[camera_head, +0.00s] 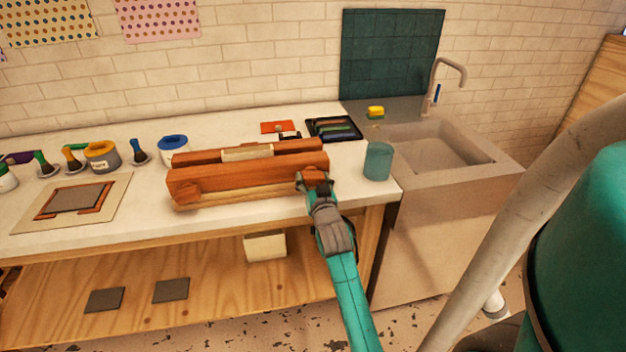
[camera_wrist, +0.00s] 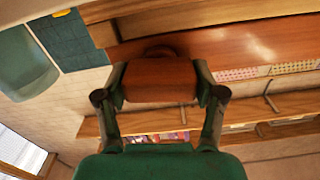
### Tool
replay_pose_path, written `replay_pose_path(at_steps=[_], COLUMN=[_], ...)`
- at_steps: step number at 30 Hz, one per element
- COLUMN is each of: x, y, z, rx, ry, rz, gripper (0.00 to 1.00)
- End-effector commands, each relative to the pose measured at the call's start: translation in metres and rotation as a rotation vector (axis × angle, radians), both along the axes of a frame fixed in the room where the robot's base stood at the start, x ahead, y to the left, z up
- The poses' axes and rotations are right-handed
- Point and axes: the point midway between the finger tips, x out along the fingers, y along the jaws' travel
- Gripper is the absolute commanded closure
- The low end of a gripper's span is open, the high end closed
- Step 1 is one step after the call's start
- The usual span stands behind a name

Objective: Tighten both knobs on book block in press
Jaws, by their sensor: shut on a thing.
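The wooden press (camera_head: 240,177) lies on the white worktop, with the pale book block (camera_head: 247,153) between its reddish-brown beams. One knob (camera_head: 187,196) is at the left end of the front beam, clear of my gripper. My gripper (camera_head: 314,180) is at the right end of the front beam, shut on the right knob. In the wrist view, my gripper's two fingers (camera_wrist: 160,85) sit on either side of the reddish-brown right knob (camera_wrist: 160,78), in front of the press beam (camera_wrist: 225,48). How tight either knob is cannot be seen.
A teal cup (camera_head: 378,161) stands just right of the press. A black tray (camera_head: 334,129) and an orange card (camera_head: 277,127) lie behind it. A blue-rimmed pot (camera_head: 173,147) and several brushes and jars are to the left. The sink (camera_head: 440,148) is at the right.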

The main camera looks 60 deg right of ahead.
Motion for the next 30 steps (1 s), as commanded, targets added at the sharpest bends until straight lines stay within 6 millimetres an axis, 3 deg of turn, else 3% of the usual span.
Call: replay_pose_path(at_steps=[3,4,7,20,30], x=[0.0,0.0,0.0,-0.003,-0.038], y=[0.0,0.0,0.0,0.004,0.045], z=[0.0,0.0,0.0,-0.001,-0.001], rx=[-0.001,-0.001,0.0,-0.001,0.001], ry=[0.001,0.001,0.001,0.002,0.002], rz=[0.0,0.0,0.0,0.0,0.0], gripper=[0.66,0.29,0.06,0.06,0.06])
